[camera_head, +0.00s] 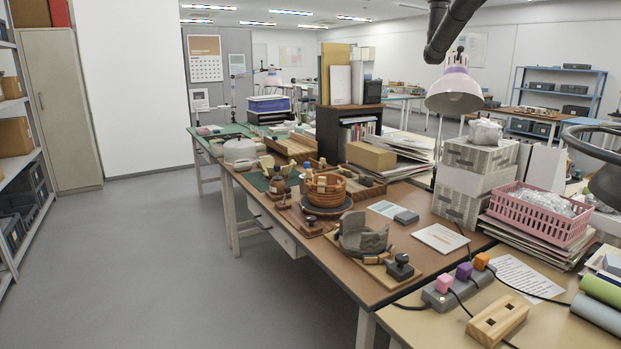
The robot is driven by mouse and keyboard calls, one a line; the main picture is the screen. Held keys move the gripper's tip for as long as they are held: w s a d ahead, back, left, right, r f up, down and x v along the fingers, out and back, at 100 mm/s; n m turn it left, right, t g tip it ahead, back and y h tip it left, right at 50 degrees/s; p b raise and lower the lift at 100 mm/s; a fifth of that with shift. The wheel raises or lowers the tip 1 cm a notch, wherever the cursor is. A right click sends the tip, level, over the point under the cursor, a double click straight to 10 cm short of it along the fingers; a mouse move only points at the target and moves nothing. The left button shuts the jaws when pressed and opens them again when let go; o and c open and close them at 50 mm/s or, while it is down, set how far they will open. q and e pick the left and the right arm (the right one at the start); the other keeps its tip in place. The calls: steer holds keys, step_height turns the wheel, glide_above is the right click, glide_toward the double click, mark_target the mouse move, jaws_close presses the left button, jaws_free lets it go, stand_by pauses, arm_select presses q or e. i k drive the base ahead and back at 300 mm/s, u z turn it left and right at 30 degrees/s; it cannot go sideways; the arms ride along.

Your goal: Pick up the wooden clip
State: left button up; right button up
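I cannot single out the wooden clip with certainty. Small light-wood pieces (321,184) stand at the rim of a reddish-brown pot (326,192) on a dark round stand (327,208). Nearer, a grey partial vessel (360,236) sits on a wooden board (412,280), with small wooden pieces low at its front that are too small to make out. A black knobbed object (400,266) is on the same board, to the right of the vessel. Neither of my grippers is in view.
A wooden block with square holes (497,320) and a grey power strip (458,288) with coloured plugs lie on the near table. A pink basket (538,213) and white boxes (478,164) crowd the right. Open floor (200,270) lies to the left.

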mark_target(309, 176)
steer(key=u, duration=0.5)
steer(key=i, duration=1.1)
steer(key=u, duration=0.3)
